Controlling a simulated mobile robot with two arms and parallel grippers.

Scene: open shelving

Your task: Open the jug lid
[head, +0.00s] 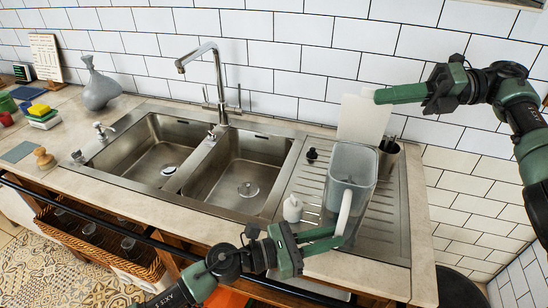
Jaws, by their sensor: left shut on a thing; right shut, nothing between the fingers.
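The jug (352,165) is a tall, grey, see-through container standing on the ridged drainboard right of the sinks. Its pale handle (344,212) faces the front. My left gripper (338,237) is shut on the lower part of this handle. A pale flat panel (360,117) stands upright behind the jug's top; I cannot tell whether it is the raised lid or a separate board behind. My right gripper (377,96) is shut and empty at the panel's upper right edge; I cannot tell if they touch.
A small white bottle (292,208) stands close left of the jug, with a dark stopper (311,155) behind it. A metal utensil holder (388,158) is close on the right. The double sink (205,160) and tall faucet (217,75) lie left. A tiled wall is behind.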

